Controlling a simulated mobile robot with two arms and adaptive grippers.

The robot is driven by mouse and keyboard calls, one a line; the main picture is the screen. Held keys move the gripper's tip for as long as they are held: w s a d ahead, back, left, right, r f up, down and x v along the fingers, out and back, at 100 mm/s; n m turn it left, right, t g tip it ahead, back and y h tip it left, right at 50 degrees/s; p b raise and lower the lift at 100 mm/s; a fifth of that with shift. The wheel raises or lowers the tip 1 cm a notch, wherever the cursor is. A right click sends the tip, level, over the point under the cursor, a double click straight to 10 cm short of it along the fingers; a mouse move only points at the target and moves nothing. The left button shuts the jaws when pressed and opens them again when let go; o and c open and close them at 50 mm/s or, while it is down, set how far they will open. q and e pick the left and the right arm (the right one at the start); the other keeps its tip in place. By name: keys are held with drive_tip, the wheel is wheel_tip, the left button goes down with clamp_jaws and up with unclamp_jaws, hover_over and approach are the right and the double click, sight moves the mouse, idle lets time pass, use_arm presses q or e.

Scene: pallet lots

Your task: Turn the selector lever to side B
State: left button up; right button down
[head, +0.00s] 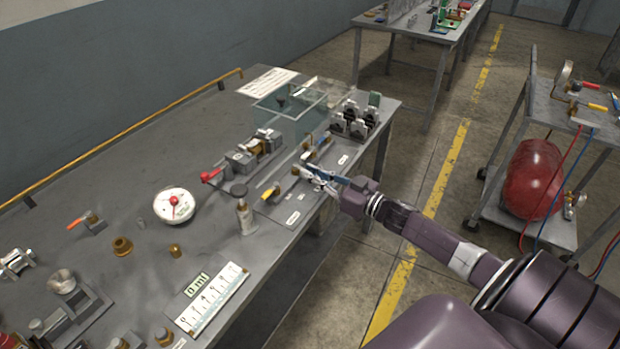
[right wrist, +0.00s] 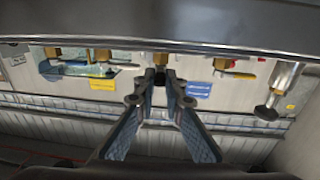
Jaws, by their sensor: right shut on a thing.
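My right gripper (head: 308,173) reaches over the front edge of the grey bench at its right part. It is shut on a small lever, apparently the selector lever, which its fingers mostly hide in the head view. In the right wrist view the blue-padded fingertips (right wrist: 161,84) close around the dark end of the selector lever (right wrist: 159,76), with brass just beyond it. Side markings cannot be read, so I cannot tell which side the lever points to. My left gripper is not in view.
A yellow-handled valve (head: 270,193) and a cylinder with a dark round top (head: 246,218) stand left of the gripper. A clear box (head: 290,100) and several black clamps (head: 355,118) are behind. A cart with a red tank (head: 535,178) stands right, across open floor.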

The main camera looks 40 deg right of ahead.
drive_tip(key=shift+w+d+n+g+y+b, duration=0.15)
drive_tip(key=shift+d+n+g+y+b, duration=0.15)
drive_tip(key=shift+n+y+b, duration=0.3)
drive_tip(key=c, duration=2)
unclamp_jaws()
drive_tip(key=shift+w+a+f, duration=0.1)
drive_tip(key=v, duration=1.2)
